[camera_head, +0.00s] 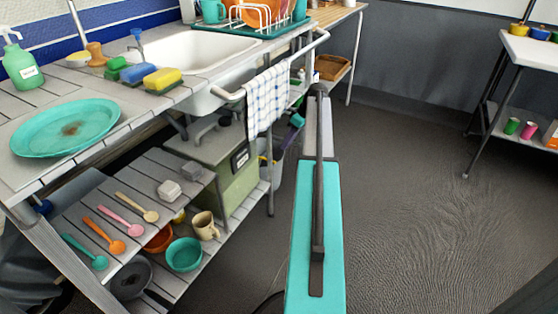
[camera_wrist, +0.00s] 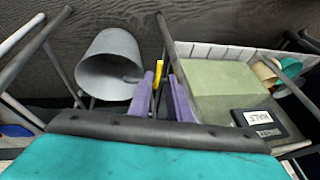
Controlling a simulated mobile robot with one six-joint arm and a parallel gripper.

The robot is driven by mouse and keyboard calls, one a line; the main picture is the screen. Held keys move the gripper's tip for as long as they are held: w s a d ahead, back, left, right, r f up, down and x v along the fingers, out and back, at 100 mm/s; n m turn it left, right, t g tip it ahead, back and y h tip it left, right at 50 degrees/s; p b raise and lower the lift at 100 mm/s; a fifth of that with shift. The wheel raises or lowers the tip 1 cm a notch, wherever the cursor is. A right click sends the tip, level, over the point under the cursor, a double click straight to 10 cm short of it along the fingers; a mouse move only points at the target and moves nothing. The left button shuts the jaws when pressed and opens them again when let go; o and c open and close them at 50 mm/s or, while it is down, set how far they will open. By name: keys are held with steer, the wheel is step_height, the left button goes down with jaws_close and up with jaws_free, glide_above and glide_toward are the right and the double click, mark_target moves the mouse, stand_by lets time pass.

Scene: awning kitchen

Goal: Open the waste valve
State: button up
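A green tank (camera_head: 228,177) stands on the lower rack under the sink, with a black label on its front. In the wrist view the green tank (camera_wrist: 222,88) is to the right, its black label plate (camera_wrist: 262,123) tilted. My gripper (camera_wrist: 160,76) has two purple fingers standing apart. A small yellow piece (camera_wrist: 157,74) shows between or just beyond the fingertips; I cannot tell whether it is a valve handle or whether they touch it. In the head view my gripper (camera_head: 293,124) is partly hidden by my arm, near the rack's right end. No valve is clearly identifiable.
A grey bucket (camera_wrist: 112,66) is left of the fingers. A dark rack leg (camera_wrist: 166,45) rises close to the fingertips. A checked towel (camera_head: 266,99) hangs from the sink rail (camera_head: 275,68). Bowls, spoons and a mug (camera_head: 205,225) occupy the left shelves. Open floor (camera_head: 420,200) lies right.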

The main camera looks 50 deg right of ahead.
steer(key=b+x, duration=0.3)
steer(key=x, duration=0.6)
steer(key=shift+f, duration=0.1)
jaws_close()
